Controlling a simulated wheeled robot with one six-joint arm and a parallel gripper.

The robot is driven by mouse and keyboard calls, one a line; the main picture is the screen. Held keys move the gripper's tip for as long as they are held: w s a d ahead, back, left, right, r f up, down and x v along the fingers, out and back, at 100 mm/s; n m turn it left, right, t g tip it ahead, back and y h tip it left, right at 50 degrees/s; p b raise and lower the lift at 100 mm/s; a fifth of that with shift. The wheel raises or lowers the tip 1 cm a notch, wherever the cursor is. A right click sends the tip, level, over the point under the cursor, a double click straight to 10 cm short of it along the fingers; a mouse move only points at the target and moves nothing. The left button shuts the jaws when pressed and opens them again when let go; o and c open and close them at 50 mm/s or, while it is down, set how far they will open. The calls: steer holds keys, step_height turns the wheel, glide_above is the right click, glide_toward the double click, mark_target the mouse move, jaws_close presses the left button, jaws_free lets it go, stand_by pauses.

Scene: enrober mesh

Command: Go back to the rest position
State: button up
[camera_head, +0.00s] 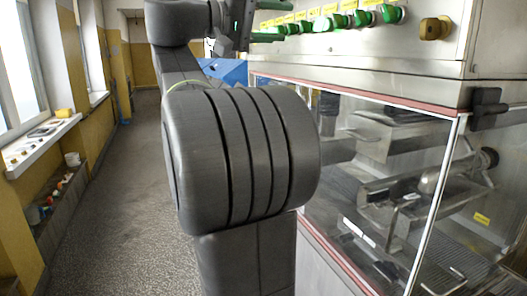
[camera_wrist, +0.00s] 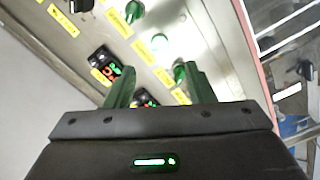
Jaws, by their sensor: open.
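My gripper (camera_wrist: 157,72) shows in the wrist view with its two green fingers spread apart and nothing between them. The fingers point towards a metal control panel (camera_wrist: 75,45) with yellow labels, knobs and lit displays. Whether a fingertip touches the panel cannot be told. In the head view my dark arm fills the middle and hides much of the aisle and machine. The end of the arm is up by the left end of the panel (camera_head: 460,60), and my gripper is mostly hidden there.
The machine's clear, red-edged window (camera_head: 385,140) and a black latch (camera_head: 488,108) stand close on the right. The grey floor (camera_head: 120,190) is open on the left, beside a windowsill (camera_head: 40,140).

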glide_toward(316, 24)
steer(key=p+x, duration=0.1)
steer(key=x, duration=0.7)
steer(key=shift+w+d+r+p, duration=0.2)
steer(key=shift+d+p, duration=0.15)
steer(key=shift+p, duration=0.15)
steer(key=n+p, duration=0.2)
steer(key=n, duration=0.1)
steer(key=shift+s+a+n+p, duration=0.15)
steer(key=shift+n+p, duration=0.15)
steer(key=n+p, duration=0.2)
steer(key=shift+n+p, duration=0.3)
steer(key=n+p, duration=0.5)
steer(key=shift+r+n+p, duration=0.1)
steer(key=shift+n+p, duration=0.2)
steer(key=shift+p, duration=0.05)
steer(key=shift+a+f, duration=0.2)
steer(key=shift+f, duration=0.05)
steer(key=shift+s+a+f+b, duration=0.1)
steer(key=shift+s+a+b, duration=0.1)
steer(key=shift+a+b, duration=0.15)
steer(key=shift+s+a, duration=0.2)
steer(key=shift+a, duration=0.35)
